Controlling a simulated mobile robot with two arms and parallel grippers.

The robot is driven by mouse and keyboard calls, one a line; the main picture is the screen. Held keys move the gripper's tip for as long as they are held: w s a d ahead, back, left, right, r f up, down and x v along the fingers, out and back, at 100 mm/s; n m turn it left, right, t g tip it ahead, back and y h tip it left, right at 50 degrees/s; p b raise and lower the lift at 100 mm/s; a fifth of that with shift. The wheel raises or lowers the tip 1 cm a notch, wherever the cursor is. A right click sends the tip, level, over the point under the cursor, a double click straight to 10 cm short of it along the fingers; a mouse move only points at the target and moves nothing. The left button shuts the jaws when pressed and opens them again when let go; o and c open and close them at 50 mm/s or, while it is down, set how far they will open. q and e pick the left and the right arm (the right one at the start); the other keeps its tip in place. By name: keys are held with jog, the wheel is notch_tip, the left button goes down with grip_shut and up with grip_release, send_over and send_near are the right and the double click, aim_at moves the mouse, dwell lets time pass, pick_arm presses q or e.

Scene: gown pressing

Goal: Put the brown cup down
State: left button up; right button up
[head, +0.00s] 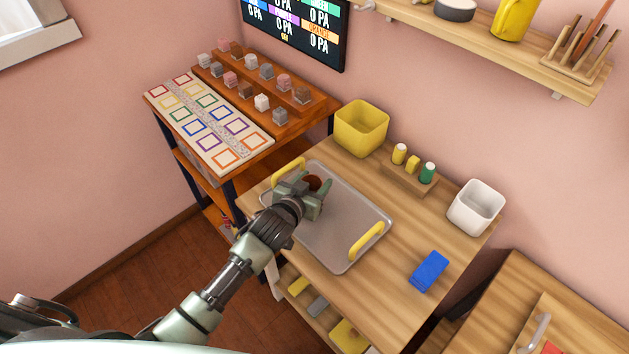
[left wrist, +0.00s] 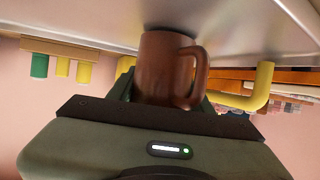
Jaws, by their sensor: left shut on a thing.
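The brown cup (left wrist: 165,68) is between the fingers of my left gripper (head: 318,190), which is shut on it. In the left wrist view the cup shows with its handle to the right, and its far end meets or nearly meets the grey tray (left wrist: 110,12). In the head view only a small part of the cup (head: 313,182) shows, the rest hidden by the gripper. The gripper is over the upper left part of the metal tray (head: 345,225), near one yellow handle (head: 289,172). I cannot tell for sure whether the cup touches the tray. My right gripper is not in view.
The tray lies on a wooden table with a yellow bin (head: 361,128), a small rack of bottles (head: 408,178), a white container (head: 476,207) and a blue block (head: 429,271). The middle and right of the tray are clear. A board with small cubes (head: 262,85) stands behind left.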

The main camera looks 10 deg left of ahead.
pick_arm(q)
jog(key=shift+f, duration=0.15)
jog(key=o, duration=1.5)
jog(key=shift+s+r, duration=0.1)
jog(key=shift+r, duration=0.15)
jog(key=v, duration=1.1)
jog(key=shift+s+a+r+b, duration=0.1)
jog(key=shift+s+b, duration=0.25)
jog(key=shift+b, duration=0.05)
